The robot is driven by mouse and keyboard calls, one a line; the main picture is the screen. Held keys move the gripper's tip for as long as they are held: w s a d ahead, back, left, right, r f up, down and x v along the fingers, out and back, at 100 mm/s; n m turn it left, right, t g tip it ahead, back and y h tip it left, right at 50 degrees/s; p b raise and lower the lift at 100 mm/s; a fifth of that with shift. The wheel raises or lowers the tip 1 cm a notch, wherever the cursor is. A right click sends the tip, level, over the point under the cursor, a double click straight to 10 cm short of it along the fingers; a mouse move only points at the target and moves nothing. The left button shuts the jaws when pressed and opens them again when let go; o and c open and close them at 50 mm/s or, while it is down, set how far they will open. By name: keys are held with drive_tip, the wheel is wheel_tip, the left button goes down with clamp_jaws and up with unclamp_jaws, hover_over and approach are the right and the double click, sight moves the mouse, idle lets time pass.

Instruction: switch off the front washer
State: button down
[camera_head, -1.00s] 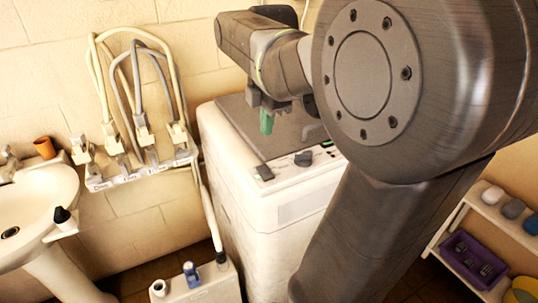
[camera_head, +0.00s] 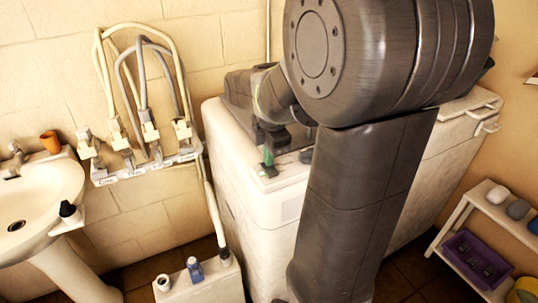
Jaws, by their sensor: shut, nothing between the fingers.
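The front washer (camera_head: 235,165) is a white top-panel machine in the middle, partly hidden by my arm. On its front control strip, a small dark switch (camera_head: 268,172) with a greenish tint sits near the left end. A dark knob (camera_head: 306,155) shows to its right, partly covered by my arm. My gripper (camera_head: 268,157) points down with green fingertips shut and empty. The fingertips are right at the switch's back edge; I cannot tell if they touch it.
Another white body (camera_head: 455,125) with pale handles extends behind my arm at right. Hoses (camera_head: 140,85) hang on a wall rack at left. A washbasin (camera_head: 40,195) stands far left. A low white box (camera_head: 200,285) stands front left, and a shelf (camera_head: 455,215) right.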

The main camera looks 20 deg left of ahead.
sight(275, 173)
drive_tip(key=shift+f, duration=0.25)
drive_tip(key=shift+s+d, duration=0.15)
drive_tip(key=shift+s, duration=0.05)
drive_tip(key=shift+s+d+r, duration=0.15)
drive_tip(key=shift+s+d, duration=0.2)
drive_tip(key=shift+d, duration=0.1)
drive_tip(key=shift+r, duration=0.15)
drive_tip(key=shift+a+r+p, duration=0.1)
drive_tip(key=shift+r+p, duration=0.2)
drive_tip(key=shift+p, duration=0.1)
wheel_tip(275, 173, up, 13)
drive_tip(key=s+d+p, duration=0.1)
drive_tip(key=p, duration=0.1)
drive_tip(key=shift+d, duration=0.2)
